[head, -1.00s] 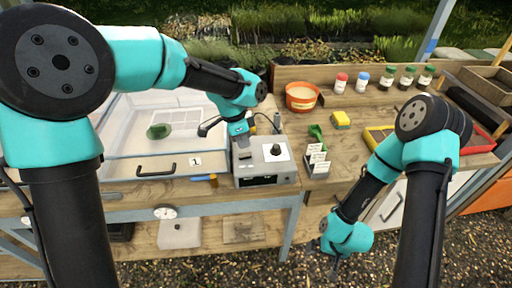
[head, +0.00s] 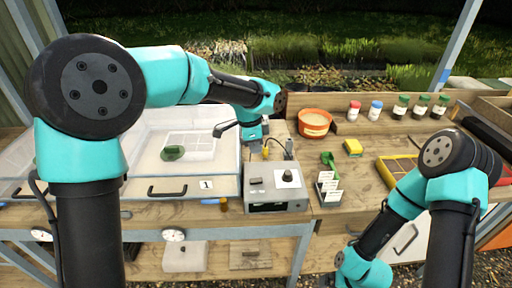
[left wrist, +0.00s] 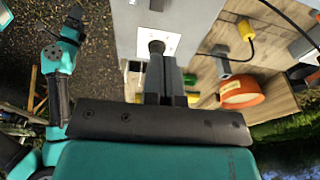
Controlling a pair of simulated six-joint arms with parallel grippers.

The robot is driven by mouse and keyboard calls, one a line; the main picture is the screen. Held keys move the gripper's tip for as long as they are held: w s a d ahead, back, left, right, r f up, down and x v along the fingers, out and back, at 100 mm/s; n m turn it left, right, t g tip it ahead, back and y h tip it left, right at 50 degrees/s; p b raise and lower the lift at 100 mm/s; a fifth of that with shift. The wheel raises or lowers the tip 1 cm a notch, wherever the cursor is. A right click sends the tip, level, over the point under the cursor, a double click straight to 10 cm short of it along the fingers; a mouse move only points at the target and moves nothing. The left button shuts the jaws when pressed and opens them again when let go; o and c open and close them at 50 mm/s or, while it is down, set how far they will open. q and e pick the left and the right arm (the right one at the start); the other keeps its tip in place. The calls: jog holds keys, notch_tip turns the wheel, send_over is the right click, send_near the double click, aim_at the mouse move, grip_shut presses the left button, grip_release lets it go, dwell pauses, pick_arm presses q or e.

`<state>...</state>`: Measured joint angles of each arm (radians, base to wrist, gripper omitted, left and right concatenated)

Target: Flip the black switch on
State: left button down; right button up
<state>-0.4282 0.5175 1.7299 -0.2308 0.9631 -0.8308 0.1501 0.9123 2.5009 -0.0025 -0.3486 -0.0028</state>
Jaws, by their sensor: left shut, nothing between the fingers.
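A grey control box (head: 275,206) stands at the front of the bench in the head view. A round black knob (head: 287,176) sits on a white plate on its top, and also shows in the left wrist view (left wrist: 157,46). Small dark parts (head: 256,181) lie on the left of the top; I cannot tell clearly which is the black switch or its position. My left gripper (head: 254,148) is shut and empty, above the box's back left edge. Its fingers (left wrist: 166,78) partly cover the box in the wrist view. My right gripper (head: 330,282) is low, near the bottom edge, its fingers unclear.
A clear-walled tray (head: 228,178) stands left of the box. A yellow plug with a cable (head: 266,152) is behind it. A label holder (head: 328,190) stands close on the right. An orange pot (head: 315,124), a yellow sponge (head: 352,147) and several bottles are farther back.

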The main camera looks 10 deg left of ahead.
aim_at(262, 178)
pick_arm(q)
jog(key=f, duration=0.3)
jog(key=d+f, duration=0.1)
jog(key=f, duration=0.7)
jog(key=shift+w+d+f, duration=0.15)
jog(key=shift+d+f, duration=0.1)
jog(key=shift+d, duration=0.1)
jog(key=shift+d, duration=0.15)
